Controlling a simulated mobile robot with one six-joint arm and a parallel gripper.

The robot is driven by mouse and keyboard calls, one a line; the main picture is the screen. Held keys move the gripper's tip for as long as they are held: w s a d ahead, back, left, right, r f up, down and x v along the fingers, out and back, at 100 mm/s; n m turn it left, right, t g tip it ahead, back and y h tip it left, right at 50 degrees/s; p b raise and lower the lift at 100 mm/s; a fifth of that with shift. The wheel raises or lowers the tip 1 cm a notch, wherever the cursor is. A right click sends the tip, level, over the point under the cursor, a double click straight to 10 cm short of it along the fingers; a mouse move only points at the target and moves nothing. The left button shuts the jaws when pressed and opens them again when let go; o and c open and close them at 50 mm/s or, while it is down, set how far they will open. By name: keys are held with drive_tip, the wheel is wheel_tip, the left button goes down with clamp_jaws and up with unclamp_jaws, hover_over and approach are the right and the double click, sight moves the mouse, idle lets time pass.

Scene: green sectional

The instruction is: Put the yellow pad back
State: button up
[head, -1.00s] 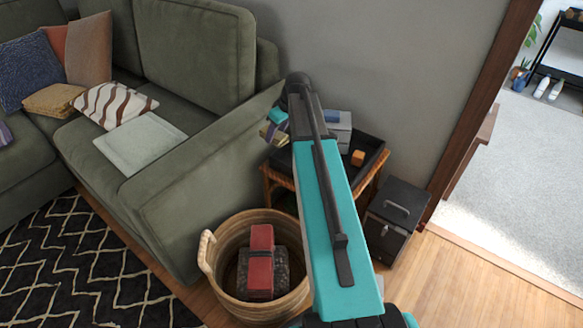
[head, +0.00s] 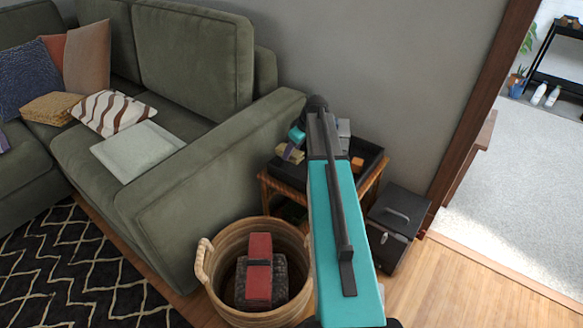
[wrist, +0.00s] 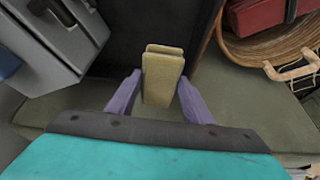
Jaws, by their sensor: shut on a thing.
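The yellow pad (wrist: 162,78) is a small, thick, pale-yellow piece between the purple fingers of my gripper (wrist: 158,98) in the wrist view. My gripper is shut on it, and its far end sticks out past the fingertips. In the head view my gripper (head: 293,151) is at the left edge of the black tray (head: 376,166) on the side table, beside the sofa arm, and the pad (head: 288,155) shows there as a small tan patch. The dark tray floor (wrist: 130,35) lies beyond the pad in the wrist view. My arm hides part of the tray.
An orange block (head: 357,164) and a grey device (wrist: 60,45) are in the tray. A wicker basket (head: 222,247) with a red-and-dark item stands in front. A black box (head: 397,215) is on the floor at right. The sofa arm (head: 215,165) borders the table.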

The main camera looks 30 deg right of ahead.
drive_tip(key=shift+f, duration=1.95)
drive_tip(key=shift+f+b, duration=0.45)
drive_tip(key=shift+f, duration=1.4)
drive_tip(key=shift+f, duration=0.15)
drive_tip(key=o, duration=0.7)
drive_tip(key=shift+o, duration=0.2)
drive_tip(key=p+v, duration=0.1)
drive_tip(key=v, duration=1.1)
drive_tip(key=shift+p, duration=0.3)
drive_tip(key=shift+r, duration=0.3)
